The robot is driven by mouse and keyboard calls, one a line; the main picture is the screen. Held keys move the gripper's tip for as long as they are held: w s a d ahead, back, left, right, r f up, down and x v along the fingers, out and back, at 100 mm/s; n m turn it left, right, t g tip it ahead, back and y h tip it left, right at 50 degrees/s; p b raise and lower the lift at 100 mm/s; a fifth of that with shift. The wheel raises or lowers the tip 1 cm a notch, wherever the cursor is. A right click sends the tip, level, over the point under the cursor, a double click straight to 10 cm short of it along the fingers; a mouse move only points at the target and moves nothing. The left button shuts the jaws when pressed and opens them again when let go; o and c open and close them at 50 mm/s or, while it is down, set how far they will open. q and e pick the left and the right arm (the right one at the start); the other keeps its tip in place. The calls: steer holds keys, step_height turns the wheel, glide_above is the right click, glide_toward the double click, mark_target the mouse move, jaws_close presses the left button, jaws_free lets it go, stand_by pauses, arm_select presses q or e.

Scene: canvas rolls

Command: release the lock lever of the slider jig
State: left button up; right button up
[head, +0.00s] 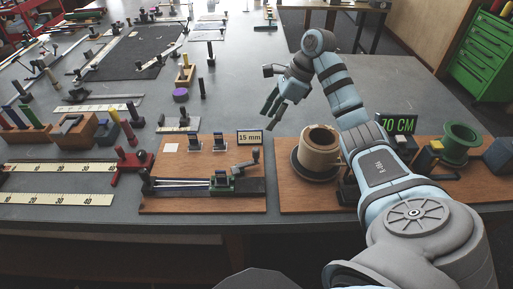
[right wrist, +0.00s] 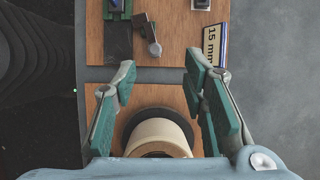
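The slider jig is a brown wooden board (head: 160,203) with a dark rail and a green slider block (head: 221,183) on it. Its grey lock lever (head: 246,163) stands at the right end of the slider, beneath the "15 mm" sign (head: 250,137). In the right wrist view the lever (right wrist: 150,36) lies ahead of the fingers, its knob end pointing toward them, and part of the green slider (right wrist: 117,8) shows at the top edge. My right gripper (head: 272,107) is open and empty, raised above the table behind and right of the jig; its fingers (right wrist: 160,65) are spread wide. My left gripper is out of view.
A second board (head: 290,205) right of the jig carries a cream roll (head: 318,150) on a dark round base, close under my right gripper. A green spool (head: 461,140) stands farther right. Red (head: 126,165) and wooden holders stand left of the jig. The table behind is partly clear.

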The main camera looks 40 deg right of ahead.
mark_target(257, 149)
steer(key=b+x, duration=0.2)
steer(key=x, duration=0.1)
steer(key=s+b+x, duration=0.1)
steer(key=b+x, duration=0.5)
steer(key=shift+s+d+f, duration=0.25)
steer(key=shift+d+f, duration=0.1)
steer(key=shift+f, duration=0.1)
steer(key=x, duration=0.4)
steer(key=shift+w+b, duration=0.1)
steer(key=shift+b, duration=0.25)
steer(key=shift+a+f, duration=0.1)
steer(key=shift+f, duration=0.1)
steer(key=shift+c, duration=0.6)
